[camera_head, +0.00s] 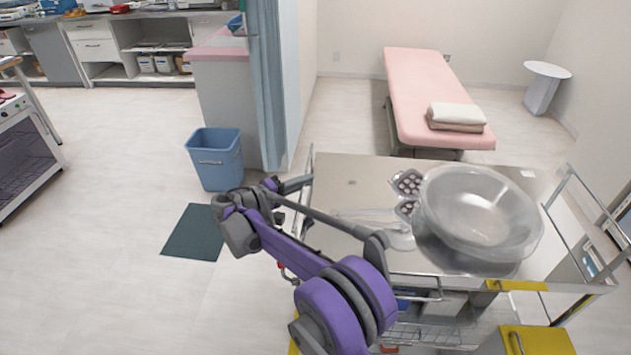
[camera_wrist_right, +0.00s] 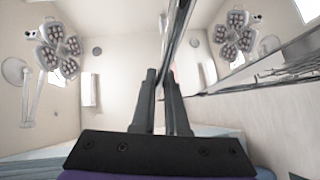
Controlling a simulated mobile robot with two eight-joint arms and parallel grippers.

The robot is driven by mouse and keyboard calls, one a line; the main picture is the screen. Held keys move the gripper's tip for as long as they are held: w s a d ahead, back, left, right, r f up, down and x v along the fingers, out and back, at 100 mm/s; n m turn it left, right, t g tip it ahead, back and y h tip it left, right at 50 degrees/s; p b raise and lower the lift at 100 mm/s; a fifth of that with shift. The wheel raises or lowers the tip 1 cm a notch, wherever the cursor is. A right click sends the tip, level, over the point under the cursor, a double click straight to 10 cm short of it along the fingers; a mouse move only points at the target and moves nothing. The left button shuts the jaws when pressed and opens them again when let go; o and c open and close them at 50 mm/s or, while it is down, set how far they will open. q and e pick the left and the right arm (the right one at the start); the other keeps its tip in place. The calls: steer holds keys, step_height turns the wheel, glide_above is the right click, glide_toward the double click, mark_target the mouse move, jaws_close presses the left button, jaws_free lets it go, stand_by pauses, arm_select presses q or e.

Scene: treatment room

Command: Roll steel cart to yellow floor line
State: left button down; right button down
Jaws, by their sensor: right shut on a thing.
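The steel cart (camera_head: 335,190) stands at the lower right in the head view. Its shiny top bears a large clear bowl (camera_head: 480,211). My right gripper (camera_head: 298,186) is at the cart's left end, shut on its upright steel rail. In the right wrist view, the two dark fingers (camera_wrist_right: 164,95) close around a shiny steel bar (camera_wrist_right: 179,38). A small yellow patch (camera_head: 293,346) shows beside my purple arm at the bottom; I cannot tell whether it is the floor line or part of the cart. My left gripper is out of view.
A blue bin (camera_head: 215,160) stands left of the cart, with a dark green mat (camera_head: 195,232) in front of it. A pink treatment bed (camera_head: 425,90) is behind the cart. A white oven-like unit (camera_head: 25,150) is at far left.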

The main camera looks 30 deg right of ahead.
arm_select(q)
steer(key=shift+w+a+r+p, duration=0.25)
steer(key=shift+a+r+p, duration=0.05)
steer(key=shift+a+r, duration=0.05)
arm_select(e)
steer(key=shift+w+a, duration=0.5)
steer(key=shift+a, duration=0.3)
steer(key=shift+w+a, duration=0.55)
steer(key=shift+a, duration=0.2)
steer(key=shift+w+a, duration=0.5)
steer(key=shift+a, duration=0.3)
steer(key=c, duration=0.9)
jaws_free()
steer(key=shift+c, duration=0.2)
steer(key=shift+a, duration=0.1)
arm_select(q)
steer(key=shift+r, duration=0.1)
arm_select(e)
steer(key=v, duration=1)
steer(key=shift+a, duration=0.25)
steer(key=shift+s, duration=0.1)
